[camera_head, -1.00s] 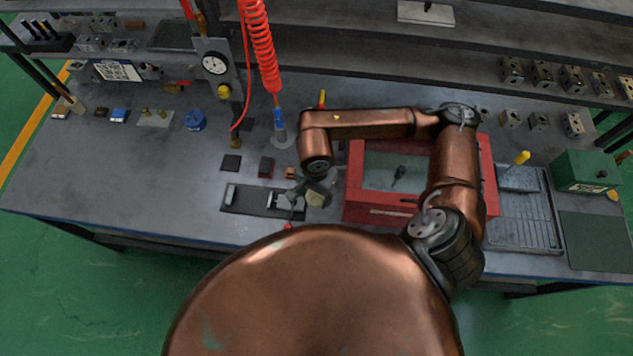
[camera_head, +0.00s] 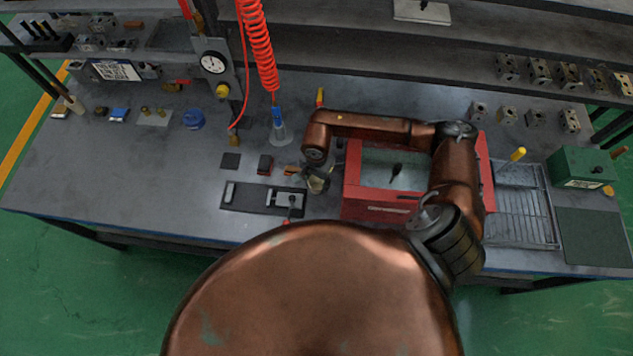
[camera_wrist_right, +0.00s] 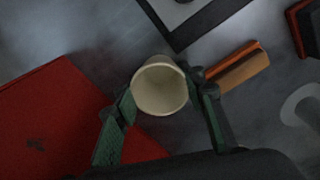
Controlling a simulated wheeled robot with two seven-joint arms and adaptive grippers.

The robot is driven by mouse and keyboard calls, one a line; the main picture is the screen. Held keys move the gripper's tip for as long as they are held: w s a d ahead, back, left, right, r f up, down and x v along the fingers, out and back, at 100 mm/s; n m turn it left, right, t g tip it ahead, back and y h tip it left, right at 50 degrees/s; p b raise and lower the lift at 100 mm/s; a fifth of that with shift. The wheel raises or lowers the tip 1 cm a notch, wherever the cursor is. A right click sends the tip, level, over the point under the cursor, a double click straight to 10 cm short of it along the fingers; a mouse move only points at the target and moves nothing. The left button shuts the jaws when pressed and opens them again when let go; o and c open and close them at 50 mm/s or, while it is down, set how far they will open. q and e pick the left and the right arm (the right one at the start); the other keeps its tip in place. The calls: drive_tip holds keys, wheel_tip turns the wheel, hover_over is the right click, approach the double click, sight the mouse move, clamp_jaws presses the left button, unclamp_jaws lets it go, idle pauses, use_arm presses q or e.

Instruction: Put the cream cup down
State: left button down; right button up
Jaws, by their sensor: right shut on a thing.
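The cream cup (camera_head: 316,186) is small and partly hidden by my right gripper (camera_head: 312,175) in the head view, just left of the red case. In the right wrist view the cup (camera_wrist_right: 160,88) shows its round open mouth. The two green fingers of my right gripper (camera_wrist_right: 161,98) are on either side of it, shut on it. I cannot tell whether the cup's base touches the bench. My left gripper is not in view.
The red case (camera_head: 353,205) with a clear window stands right of the cup. A black fixture plate (camera_head: 238,208) with metal clamps lies to the left. An orange-brown block (camera_wrist_right: 240,66) is close to the cup. The bench's left front is bare.

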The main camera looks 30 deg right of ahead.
drive_tip(key=o, duration=0.8)
drive_tip(key=shift+f, duration=0.15)
drive_tip(key=o, duration=0.5)
